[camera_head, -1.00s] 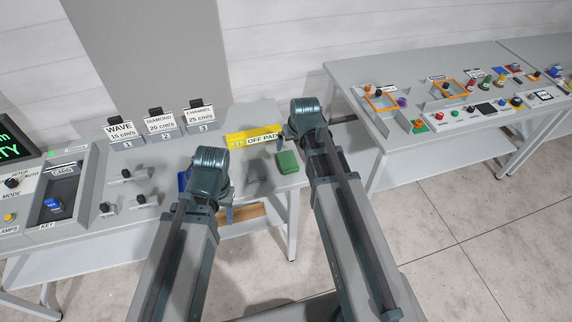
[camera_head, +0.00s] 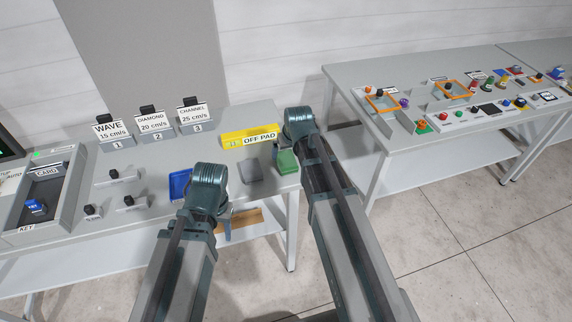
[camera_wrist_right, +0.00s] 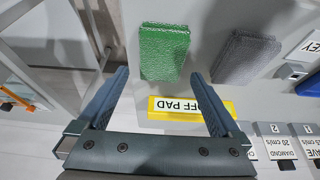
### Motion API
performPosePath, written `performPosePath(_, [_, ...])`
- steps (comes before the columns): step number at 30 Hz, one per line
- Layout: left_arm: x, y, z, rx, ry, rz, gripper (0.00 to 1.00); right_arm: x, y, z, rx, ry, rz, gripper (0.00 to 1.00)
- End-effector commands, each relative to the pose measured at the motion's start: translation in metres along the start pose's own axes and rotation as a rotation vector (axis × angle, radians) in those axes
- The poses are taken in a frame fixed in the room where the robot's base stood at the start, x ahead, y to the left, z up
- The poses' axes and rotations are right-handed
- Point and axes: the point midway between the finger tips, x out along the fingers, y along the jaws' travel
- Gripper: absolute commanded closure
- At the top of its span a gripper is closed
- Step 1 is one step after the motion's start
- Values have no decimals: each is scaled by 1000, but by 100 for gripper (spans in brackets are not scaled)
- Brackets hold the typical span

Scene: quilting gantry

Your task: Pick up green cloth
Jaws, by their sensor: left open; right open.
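The green cloth (camera_head: 287,161) is a small folded block lying near the right end of the left table. In the right wrist view the green cloth (camera_wrist_right: 164,51) lies just beyond my open fingertips, roughly between their lines. My right gripper (camera_wrist_right: 158,77) is open and empty. In the head view, my right gripper (camera_head: 277,151) is mostly hidden behind its wrist, with a finger showing beside the green cloth. My left gripper (camera_head: 227,222) is open, mostly hidden by its wrist, near the table's front edge, apart from the green cloth.
A grey cloth (camera_head: 251,171) lies left of the green one, and a blue item (camera_head: 179,184) lies beside my left wrist. A yellow OFF PAD sign (camera_head: 250,137) stands behind the cloths. A second table (camera_head: 350,74) with several controls stands right, across a gap.

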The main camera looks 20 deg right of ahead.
Motion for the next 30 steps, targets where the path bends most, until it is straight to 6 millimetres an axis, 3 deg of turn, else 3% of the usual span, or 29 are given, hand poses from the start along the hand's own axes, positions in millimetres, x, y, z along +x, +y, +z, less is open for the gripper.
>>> performPosePath(9, [42,4,-2,0,0,0,50,43,-2,9,0,0,0,0])
performPosePath(19, [45,4,-3,0,0,0,50,45,-2,8,0,0,0,0])
performPosePath(30, [45,4,-3,0,0,0,50,45,-2,8,0,0,0,65])
